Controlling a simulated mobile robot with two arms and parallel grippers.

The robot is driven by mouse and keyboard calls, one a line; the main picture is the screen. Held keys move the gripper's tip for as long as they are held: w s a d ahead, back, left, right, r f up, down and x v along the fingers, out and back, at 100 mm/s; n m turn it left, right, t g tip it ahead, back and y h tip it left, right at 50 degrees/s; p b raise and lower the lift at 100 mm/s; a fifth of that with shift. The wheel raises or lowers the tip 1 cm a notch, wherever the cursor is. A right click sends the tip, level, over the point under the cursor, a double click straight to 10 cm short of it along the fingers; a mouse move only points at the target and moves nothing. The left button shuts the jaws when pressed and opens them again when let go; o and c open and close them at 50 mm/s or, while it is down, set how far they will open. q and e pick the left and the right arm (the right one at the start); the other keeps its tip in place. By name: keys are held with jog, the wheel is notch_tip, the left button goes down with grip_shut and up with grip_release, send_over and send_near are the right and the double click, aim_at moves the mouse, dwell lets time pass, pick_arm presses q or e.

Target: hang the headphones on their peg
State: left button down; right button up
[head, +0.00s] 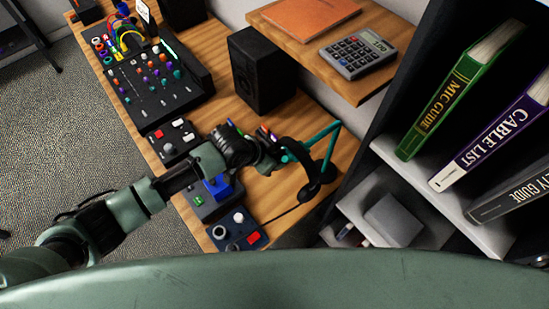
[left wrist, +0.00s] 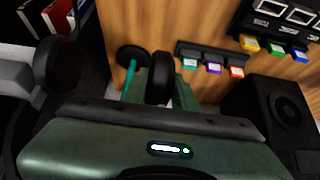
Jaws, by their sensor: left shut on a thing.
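The black headphones (head: 313,178) are at the right end of the desk, in my left gripper (head: 276,152), which is shut on them. Its fingers are partly hidden by the arm and the dark headphones. The teal peg frame (head: 322,133) rises right beside the gripper and headphones. I cannot tell whether the headband rests on the peg. In the left wrist view, black padded headphone parts (left wrist: 57,65) show close to the gripper, and a teal rod (left wrist: 129,78) shows left of the fingers. My right gripper is not in view.
A shelf with books (head: 447,95) stands close on the right. A raised wooden shelf with a calculator (head: 358,52) is above the desk. A black speaker (head: 262,68) and a mixer (head: 155,85) stand behind. Small boxes (head: 238,230) lie in front of the arm.

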pick_arm(q)
jog(key=c, duration=1.1)
grip_release()
jog(key=shift+o, duration=0.2)
jog(key=b+v, duration=0.1)
jog(key=v, duration=0.6)
jog(key=shift+s+r, duration=0.15)
jog(key=shift+r, duration=0.2)
jog(key=shift+a, duration=0.15)
